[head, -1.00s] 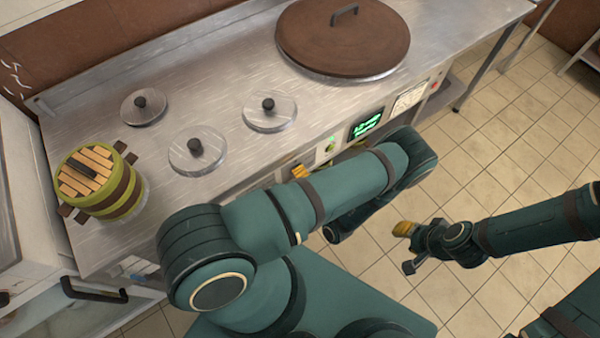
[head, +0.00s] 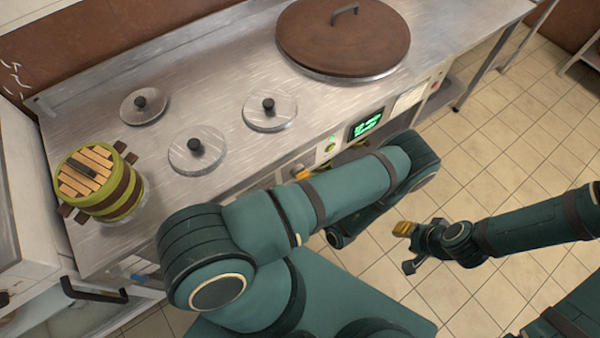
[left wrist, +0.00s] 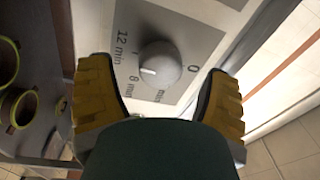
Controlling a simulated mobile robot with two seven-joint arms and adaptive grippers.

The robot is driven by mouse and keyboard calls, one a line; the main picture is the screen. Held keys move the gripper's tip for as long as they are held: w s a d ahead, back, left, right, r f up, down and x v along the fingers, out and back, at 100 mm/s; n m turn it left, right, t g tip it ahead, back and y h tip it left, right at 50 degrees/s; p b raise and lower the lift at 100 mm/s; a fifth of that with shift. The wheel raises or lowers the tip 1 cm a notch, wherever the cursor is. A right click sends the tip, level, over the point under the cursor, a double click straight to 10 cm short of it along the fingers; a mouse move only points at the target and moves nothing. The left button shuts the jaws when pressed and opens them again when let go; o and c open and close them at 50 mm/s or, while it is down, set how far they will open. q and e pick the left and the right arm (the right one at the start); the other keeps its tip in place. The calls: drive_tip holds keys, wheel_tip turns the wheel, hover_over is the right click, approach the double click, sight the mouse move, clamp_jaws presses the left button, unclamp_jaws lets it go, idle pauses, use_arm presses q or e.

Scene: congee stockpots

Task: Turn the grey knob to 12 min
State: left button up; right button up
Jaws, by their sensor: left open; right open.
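In the left wrist view, the grey knob (left wrist: 165,62) sits on a light panel marked 0, 8 min and 12 min; another min label is partly readable. Its white mark points left and slightly down, towards 8 min. My left gripper (left wrist: 160,72) is open, with one yellow-padded finger on each side of the knob and a visible gap to it. In the head view, a yellow finger of my left gripper (head: 303,178) shows at the counter's front, the rest hidden by my arm. My right gripper (head: 406,247) is open and empty above the floor.
A green display (head: 367,124) is on the steel counter's (head: 235,70) front. On top are a large brown lid (head: 340,45), several small steel lids (head: 198,150) and a green steamer pot (head: 100,182). Open tiled floor (head: 500,110) lies to the right.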

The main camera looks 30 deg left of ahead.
use_arm(q)
drive_tip(key=v, duration=0.6)
drive_tip(key=shift+a, duration=0.1)
idle(0.3)
